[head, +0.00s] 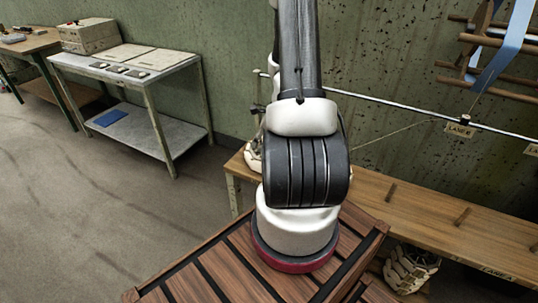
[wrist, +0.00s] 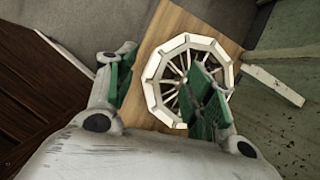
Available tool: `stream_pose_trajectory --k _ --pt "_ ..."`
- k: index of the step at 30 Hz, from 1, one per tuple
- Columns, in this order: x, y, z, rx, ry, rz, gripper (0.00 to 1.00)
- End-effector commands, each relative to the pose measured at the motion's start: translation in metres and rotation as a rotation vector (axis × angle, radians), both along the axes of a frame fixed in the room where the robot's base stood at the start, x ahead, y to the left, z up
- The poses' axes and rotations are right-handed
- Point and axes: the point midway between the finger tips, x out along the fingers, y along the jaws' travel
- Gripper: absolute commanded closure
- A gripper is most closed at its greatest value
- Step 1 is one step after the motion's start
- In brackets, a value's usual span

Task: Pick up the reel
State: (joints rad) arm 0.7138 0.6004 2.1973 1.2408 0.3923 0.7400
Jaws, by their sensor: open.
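The reel (wrist: 152,84) is a pale, many-sided wheel with thin spokes. In the wrist view it lies past my fingers, over the wooden bench top. My gripper (wrist: 162,72) is open, with green pads on both fingers. The right finger crosses in front of the reel's spokes and hides part of them. The left finger is apart from the reel, to its left. Nothing is held between the fingers. In the head view my arm hides the gripper's fingers, and a pale piece shows just left of the arm at the bench; I cannot tell what it is.
The wooden bench (head: 440,226) runs along the green wall, with short pegs on top. A metal rod (head: 385,102) crosses above it. A pale slatted object (head: 410,268) sits beneath the bench. A grey-topped table (head: 130,65) stands at left, with open floor before it.

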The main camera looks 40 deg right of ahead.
Motion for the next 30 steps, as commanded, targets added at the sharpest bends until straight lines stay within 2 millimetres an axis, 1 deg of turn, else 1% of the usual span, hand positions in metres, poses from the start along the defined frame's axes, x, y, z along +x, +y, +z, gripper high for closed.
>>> stream_pose_trajectory --k 1,3,6,13,19,23,29,30 --pt "-0.006 -0.006 -0.014 0.021 0.022 -0.065 0.48" --pt "-0.009 -0.011 -0.027 0.036 0.039 -0.128 0.48" --pt "-0.009 -0.012 -0.043 0.047 0.051 -0.167 0.48" --pt "0.0 -0.009 -0.065 0.047 0.051 -0.168 0.48" --pt "0.01 -0.003 -0.095 0.047 0.052 -0.166 0.48" --pt "0.015 -0.002 -0.104 0.046 0.05 -0.166 0.48" --pt "0.015 -0.002 -0.105 0.044 0.049 -0.164 0.48" --pt "0.015 -0.002 -0.105 0.044 0.049 -0.164 0.51"
